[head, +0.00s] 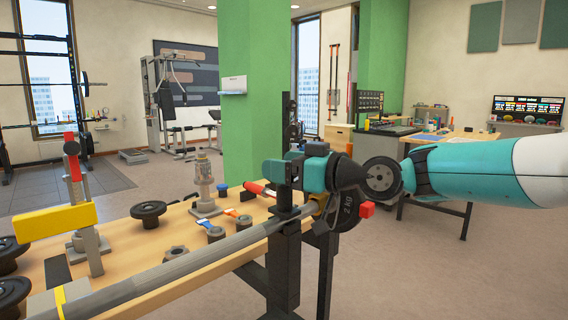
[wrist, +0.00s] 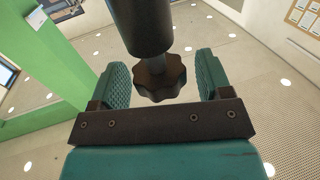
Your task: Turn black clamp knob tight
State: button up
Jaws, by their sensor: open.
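The black clamp knob (wrist: 160,80) has a lobed rim and sits at the end of a thick black cylinder (wrist: 150,25) in the wrist view. My gripper (wrist: 162,68) is open, with one finger on each side of the knob. A gap shows between the knob and each finger, wider on the right. In the head view my teal gripper (head: 282,173) reaches in from the right at the black upright post (head: 285,255) of the stand. The knob is hidden there behind the gripper and post.
A long grey bar (head: 205,258) crosses the wooden bench (head: 125,262) below my gripper. A dark 2 kg plate (head: 348,208) and a red block (head: 367,209) are close under my wrist. A yellow-topped upright (head: 60,222) stands left. Open floor lies right.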

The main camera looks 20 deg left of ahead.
jog(key=c, duration=0.9)
jog(key=shift+a, duration=0.1)
